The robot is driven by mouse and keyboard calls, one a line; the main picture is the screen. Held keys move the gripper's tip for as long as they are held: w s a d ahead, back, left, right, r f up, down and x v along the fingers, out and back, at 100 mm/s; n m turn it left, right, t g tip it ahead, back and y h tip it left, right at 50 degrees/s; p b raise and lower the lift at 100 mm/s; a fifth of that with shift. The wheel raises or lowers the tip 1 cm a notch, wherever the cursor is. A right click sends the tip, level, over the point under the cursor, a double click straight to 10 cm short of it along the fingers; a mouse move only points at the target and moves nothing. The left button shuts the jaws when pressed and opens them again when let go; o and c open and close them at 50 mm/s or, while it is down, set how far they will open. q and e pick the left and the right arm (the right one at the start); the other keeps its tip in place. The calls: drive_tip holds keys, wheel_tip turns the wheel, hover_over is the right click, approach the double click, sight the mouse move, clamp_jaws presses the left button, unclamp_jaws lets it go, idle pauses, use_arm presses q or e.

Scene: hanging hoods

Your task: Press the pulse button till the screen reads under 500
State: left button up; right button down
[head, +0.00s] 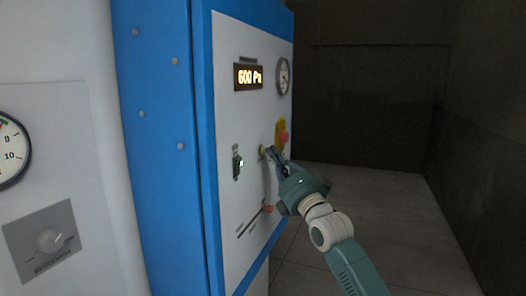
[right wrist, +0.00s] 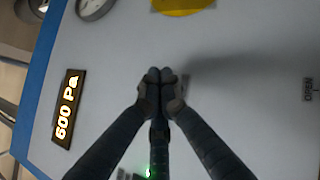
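The screen (head: 248,77) on the white panel reads 600 Pa in lit digits. It also shows at the left of the right wrist view (right wrist: 67,108). A small yellowish round button (head: 262,151) sits on the panel just left of my right gripper's tips; I cannot tell for sure that it is the pulse button. My right gripper (head: 271,154) points at the panel close to this button. In the right wrist view its fingertips (right wrist: 160,76) are together with nothing seen between them, and they hide what lies behind. Contact cannot be told. My left gripper is out of view.
A red knob on a yellow base (head: 282,134) is just above my right gripper. A gauge (head: 283,76) is near the screen, a switch with a green light (head: 238,165) to the left, an orange-tipped lever (head: 267,209) below. Open floor (head: 380,195) lies right.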

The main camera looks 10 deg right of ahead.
drive_tip(key=shift+w+a, duration=0.25)
drive_tip(key=shift+a, duration=0.1)
idle(0.9)
drive_tip(key=shift+d, duration=0.1)
drive_tip(key=shift+s+d, duration=0.45)
drive_tip(key=shift+d, duration=0.05)
drive_tip(key=s+d, duration=0.2)
drive_tip(key=d, duration=0.2)
drive_tip(key=shift+s+d, duration=0.1)
drive_tip(key=shift+s, duration=0.3)
idle(0.6)
